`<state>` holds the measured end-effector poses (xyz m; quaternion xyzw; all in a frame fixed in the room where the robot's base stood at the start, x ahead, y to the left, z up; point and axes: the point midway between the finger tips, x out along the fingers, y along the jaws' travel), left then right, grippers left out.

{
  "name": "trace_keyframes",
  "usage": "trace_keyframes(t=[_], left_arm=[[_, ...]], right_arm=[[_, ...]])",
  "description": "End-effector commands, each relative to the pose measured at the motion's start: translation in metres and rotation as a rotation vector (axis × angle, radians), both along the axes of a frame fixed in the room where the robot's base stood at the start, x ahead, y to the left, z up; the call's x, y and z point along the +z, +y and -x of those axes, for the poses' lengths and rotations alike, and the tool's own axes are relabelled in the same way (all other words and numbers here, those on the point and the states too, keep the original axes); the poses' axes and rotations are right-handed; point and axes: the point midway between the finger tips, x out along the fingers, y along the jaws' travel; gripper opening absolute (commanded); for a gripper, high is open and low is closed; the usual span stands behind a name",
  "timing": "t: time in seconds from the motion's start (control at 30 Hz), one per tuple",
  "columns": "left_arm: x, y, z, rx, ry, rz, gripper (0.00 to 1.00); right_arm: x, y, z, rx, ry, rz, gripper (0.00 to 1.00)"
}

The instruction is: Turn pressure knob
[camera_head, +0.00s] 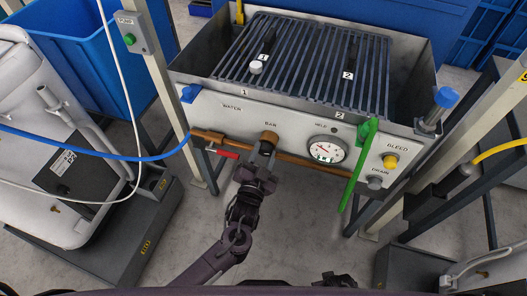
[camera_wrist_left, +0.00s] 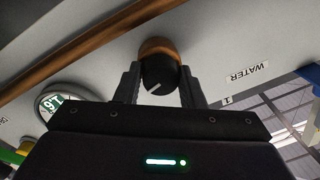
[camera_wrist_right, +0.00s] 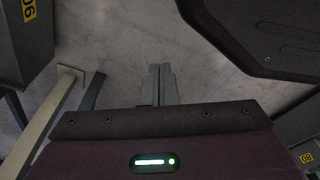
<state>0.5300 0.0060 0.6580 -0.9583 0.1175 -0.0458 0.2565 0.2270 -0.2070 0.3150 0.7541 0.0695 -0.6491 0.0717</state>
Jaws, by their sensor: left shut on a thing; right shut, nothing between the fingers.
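The pressure knob (camera_head: 267,146) is black on a copper-coloured fitting, on the white front panel (camera_head: 225,117) under the label BAR. My left gripper (camera_head: 262,158) is shut on the knob from the front. In the left wrist view the knob (camera_wrist_left: 160,76) sits between the two fingers, with a white pointer line on its face. My right gripper (camera_wrist_right: 160,84) is shut and empty above the grey floor.
A copper pipe (camera_head: 295,158) runs along the panel, with a red-handled valve (camera_head: 226,154) at left. A green lever (camera_head: 358,165), yellow BLEED knob (camera_head: 390,161) and DRAIN knob (camera_head: 375,182) are at right. A grated basin (camera_head: 305,60) lies above. Blue and white hoses cross at left.

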Motion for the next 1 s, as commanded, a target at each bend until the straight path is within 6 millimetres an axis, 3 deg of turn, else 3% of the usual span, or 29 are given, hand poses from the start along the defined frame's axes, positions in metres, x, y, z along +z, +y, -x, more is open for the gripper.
trace_keyframes(t=[0.43, 1.0], left_arm=[[0.000, 0.001, 0.000, 0.000, -0.085, -0.263, 0.13], [-0.001, 0.001, 0.000, -0.001, -0.104, -0.322, 0.13]], right_arm=[[-0.007, -0.004, 0.023, 0.003, 0.014, 0.002, 0.00], [-0.010, -0.005, 0.031, 0.005, 0.020, 0.003, 0.00]])
